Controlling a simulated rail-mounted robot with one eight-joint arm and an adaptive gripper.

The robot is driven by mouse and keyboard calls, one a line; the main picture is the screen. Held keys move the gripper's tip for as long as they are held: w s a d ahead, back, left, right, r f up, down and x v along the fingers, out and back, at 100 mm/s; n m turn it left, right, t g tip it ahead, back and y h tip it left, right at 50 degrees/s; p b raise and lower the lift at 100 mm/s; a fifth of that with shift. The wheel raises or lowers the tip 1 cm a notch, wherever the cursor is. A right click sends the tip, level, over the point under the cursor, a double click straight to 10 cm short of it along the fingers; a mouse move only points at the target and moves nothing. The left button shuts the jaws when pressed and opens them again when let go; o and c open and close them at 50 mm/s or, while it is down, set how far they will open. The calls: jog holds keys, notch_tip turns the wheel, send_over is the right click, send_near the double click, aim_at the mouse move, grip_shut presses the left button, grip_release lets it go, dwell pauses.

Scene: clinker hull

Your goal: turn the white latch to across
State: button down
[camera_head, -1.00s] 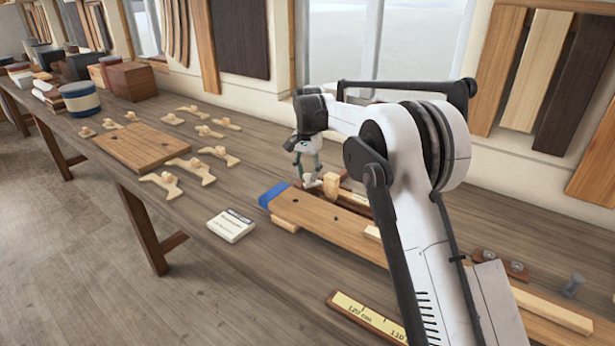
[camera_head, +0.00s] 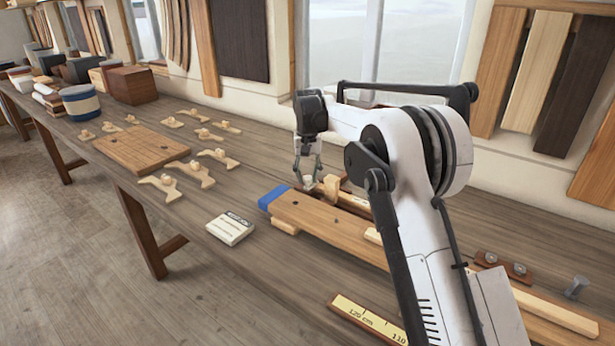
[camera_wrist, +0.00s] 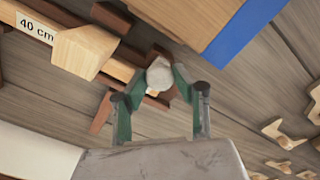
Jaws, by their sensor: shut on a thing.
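The white latch (camera_wrist: 160,74) shows in the wrist view as a pale, rounded knob between the fingertips of my gripper (camera_wrist: 158,88). My gripper is shut on it, with a green finger on each side. In the head view my gripper (camera_head: 308,172) points down at the bench, just behind the blue-ended plank, and the latch (camera_head: 308,182) is a small pale spot at its tips. A dark wooden piece lies under the latch in the wrist view. The direction the latch points is hard to tell because the fingers cover much of it.
A wooden plank (camera_head: 330,228) with a blue end (camera_head: 271,199) lies close in front of my gripper. A wooden block (camera_head: 332,186) stands just right of it. A white labelled box (camera_head: 230,228) and several small wooden pieces lie to the left. Bare bench is free between.

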aim_at(308, 177)
dwell(0.3)
jog(key=c, duration=1.4)
grip_release()
jog(key=shift+r, duration=0.1)
notch_tip(308, 177, up, 12)
jog(key=shift+f, duration=0.1)
